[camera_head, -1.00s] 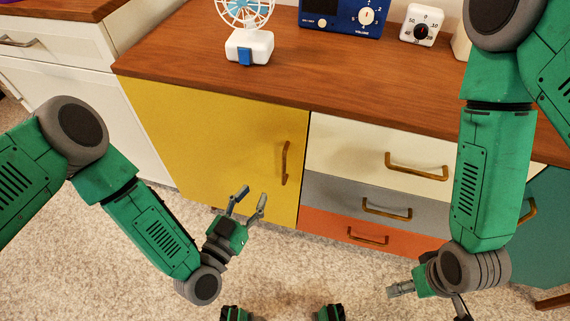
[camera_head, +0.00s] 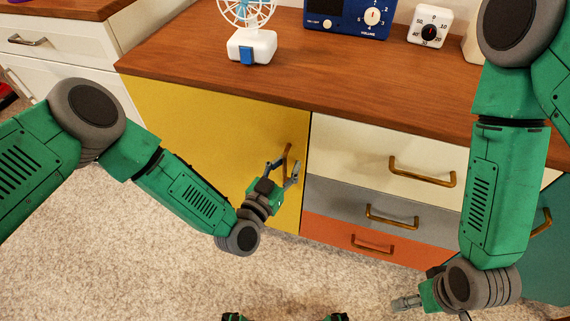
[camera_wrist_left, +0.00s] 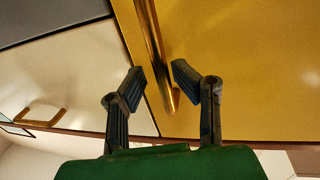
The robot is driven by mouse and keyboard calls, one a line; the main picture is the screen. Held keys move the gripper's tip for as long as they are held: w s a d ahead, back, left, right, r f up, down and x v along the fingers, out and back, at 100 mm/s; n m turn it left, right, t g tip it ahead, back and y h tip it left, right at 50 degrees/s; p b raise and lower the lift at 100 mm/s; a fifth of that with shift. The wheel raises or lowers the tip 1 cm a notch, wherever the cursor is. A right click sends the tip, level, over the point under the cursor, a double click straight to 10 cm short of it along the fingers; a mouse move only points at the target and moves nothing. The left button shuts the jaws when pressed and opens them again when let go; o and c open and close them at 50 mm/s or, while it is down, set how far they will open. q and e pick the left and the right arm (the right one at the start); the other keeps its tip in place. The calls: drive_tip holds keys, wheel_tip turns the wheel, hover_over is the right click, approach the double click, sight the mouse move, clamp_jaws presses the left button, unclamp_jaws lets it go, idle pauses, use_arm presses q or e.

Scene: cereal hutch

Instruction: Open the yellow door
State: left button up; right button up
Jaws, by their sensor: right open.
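The yellow door (camera_head: 190,125) is the left front of the cabinet and looks shut. Its upright brass handle (camera_head: 288,152) is near the door's right edge. My left gripper (camera_head: 285,166) is open at the handle, with one finger on each side. In the left wrist view the brass handle (camera_wrist_left: 154,45) runs between the two separated fingertips (camera_wrist_left: 158,75). I cannot tell whether either finger touches it. My right gripper (camera_head: 428,308) is open and empty, low in front of the drawers and partly cut off by the frame's bottom edge.
White, grey and orange drawers (camera_head: 345,196) with brass handles are right of the door. The wooden top (camera_head: 330,85) holds a fan (camera_head: 250,45), a blue radio (camera_head: 345,15) and a timer (camera_head: 430,25). The carpet (camera_head: 130,260) before the door is clear.

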use_arm(q)
drive_tip(key=shift+d, duration=0.25)
clamp_jaws()
drive_tip(key=shift+c, duration=1.7)
unclamp_jaws()
drive_tip(key=shift+a, duration=0.25)
drive_tip(key=o, duration=0.7)
drive_tip(key=shift+s+a, duration=0.1)
drive_tip(key=shift+a, duration=0.15)
drive_tip(key=shift+c, duration=0.2)
drive_tip(key=shift+a, duration=0.3)
drive_tip(key=shift+d, duration=0.25)
drive_tip(key=shift+s, duration=0.25)
drive_tip(key=v, duration=1.1)
drive_tip(key=shift+a, duration=0.3)
